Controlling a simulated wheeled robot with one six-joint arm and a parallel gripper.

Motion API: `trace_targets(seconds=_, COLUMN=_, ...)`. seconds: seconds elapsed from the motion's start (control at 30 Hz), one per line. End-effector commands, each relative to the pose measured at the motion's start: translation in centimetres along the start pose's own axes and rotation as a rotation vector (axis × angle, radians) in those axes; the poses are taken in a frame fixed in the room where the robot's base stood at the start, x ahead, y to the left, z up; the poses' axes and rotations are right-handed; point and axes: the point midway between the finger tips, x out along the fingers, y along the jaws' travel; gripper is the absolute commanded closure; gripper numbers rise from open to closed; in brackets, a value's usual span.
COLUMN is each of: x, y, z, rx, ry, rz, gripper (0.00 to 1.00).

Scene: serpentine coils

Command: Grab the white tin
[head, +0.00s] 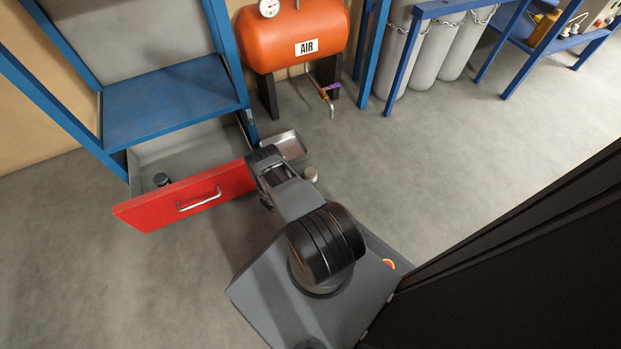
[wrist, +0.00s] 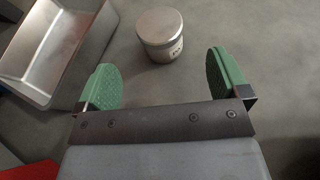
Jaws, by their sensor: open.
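The white tin (wrist: 161,36) stands upright on the grey floor in the wrist view, with a metallic lid and dark lettering on its side. It also shows as a small pale cylinder (head: 311,174) just right of my arm in the head view. My gripper (wrist: 162,88) is open, with green pads on its two fingers. The tin is ahead of the fingertips, roughly centred between them and not touching either. In the head view my arm hides the fingers.
A metal tray (wrist: 60,50) lies close to the left finger; it also shows in the head view (head: 291,147). An open red-fronted drawer (head: 185,195) with a dark object (head: 161,180) inside is to the left. An orange air tank (head: 293,36) stands behind. Floor right of the tin is clear.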

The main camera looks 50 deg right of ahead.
Motion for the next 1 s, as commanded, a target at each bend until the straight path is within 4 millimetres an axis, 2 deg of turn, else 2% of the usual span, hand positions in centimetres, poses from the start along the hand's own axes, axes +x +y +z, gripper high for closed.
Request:
trace_targets(seconds=0.1, x=2.1, y=-0.1, z=-0.3, rx=0.002, ry=-0.001, rz=-0.003, gripper=0.06)
trace_targets(seconds=0.47, x=4.6, y=0.0, z=-0.1, rx=0.000, ry=0.000, rz=-0.002, gripper=0.06)
trace_targets(seconds=0.7, x=7.8, y=0.1, z=-0.1, rx=0.002, ry=0.000, rz=-0.003, gripper=0.06)
trace_targets(seconds=0.83, x=8.8, y=0.1, z=0.1, rx=0.001, ry=0.000, rz=-0.002, gripper=0.06)
trace_targets(seconds=1.0, x=9.1, y=0.1, z=0.2, rx=0.000, ry=0.000, rz=-0.001, gripper=0.06)
